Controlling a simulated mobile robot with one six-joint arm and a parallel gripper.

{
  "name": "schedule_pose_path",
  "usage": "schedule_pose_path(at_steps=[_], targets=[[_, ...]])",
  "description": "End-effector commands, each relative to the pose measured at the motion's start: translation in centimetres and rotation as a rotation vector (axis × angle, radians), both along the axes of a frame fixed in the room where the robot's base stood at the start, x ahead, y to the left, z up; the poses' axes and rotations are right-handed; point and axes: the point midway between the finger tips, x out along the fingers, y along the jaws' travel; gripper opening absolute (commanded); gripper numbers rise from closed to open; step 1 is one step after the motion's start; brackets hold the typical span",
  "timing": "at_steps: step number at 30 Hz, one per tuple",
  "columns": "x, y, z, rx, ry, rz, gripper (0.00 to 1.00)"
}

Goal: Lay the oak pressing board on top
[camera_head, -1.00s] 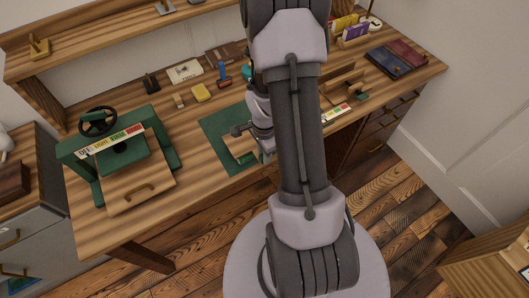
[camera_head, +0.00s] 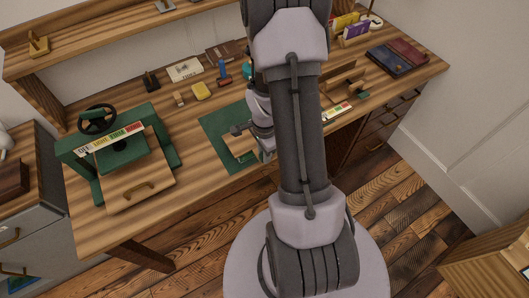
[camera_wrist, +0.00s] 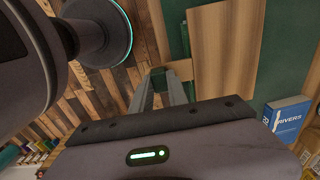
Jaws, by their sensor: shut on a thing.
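My gripper (camera_wrist: 168,82) is shut at the edge of a pale wooden board, which I take to be the oak pressing board (camera_wrist: 228,45). A small wooden piece (camera_wrist: 182,69) shows right at the fingertips in the wrist view. The board is over the green mat (camera_wrist: 285,45), with a narrow green strip along its left side. In the head view, part of the board (camera_head: 238,146) shows over the green mat (camera_head: 215,135), beside my gripper. My arm hides much of it. I cannot tell whether the board touches anything below it.
A green press (camera_head: 165,150) with a black handwheel (camera_head: 97,121) and a handled wooden tray (camera_head: 140,187) stands at the left. A blue book (camera_wrist: 287,118) is at the right in the wrist view.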

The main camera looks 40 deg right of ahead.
Motion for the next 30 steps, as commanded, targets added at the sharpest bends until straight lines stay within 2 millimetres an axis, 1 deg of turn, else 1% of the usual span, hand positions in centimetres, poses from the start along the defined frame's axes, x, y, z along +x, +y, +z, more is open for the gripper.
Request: schedule_pose_path(at_steps=[11,12,15,23,25,28,30], targets=[[0.0,0.0,-0.6,0.0,0.0,0.0,0.0],[0.0,0.0,-0.5,0.0,0.0,0.0,0.27],[0.0,0.0,-0.5,0.0,0.0,0.0,0.45],[0.0,0.0,-0.5,0.0,0.0,0.0,0.45],[0.0,0.0,-0.2,0.0,-0.001,0.0,0.45],[0.0,0.0,1.2,-0.001,-0.002,0.0,0.45],[0.0,0.0,2.9,-0.002,-0.003,0.001,0.45]])
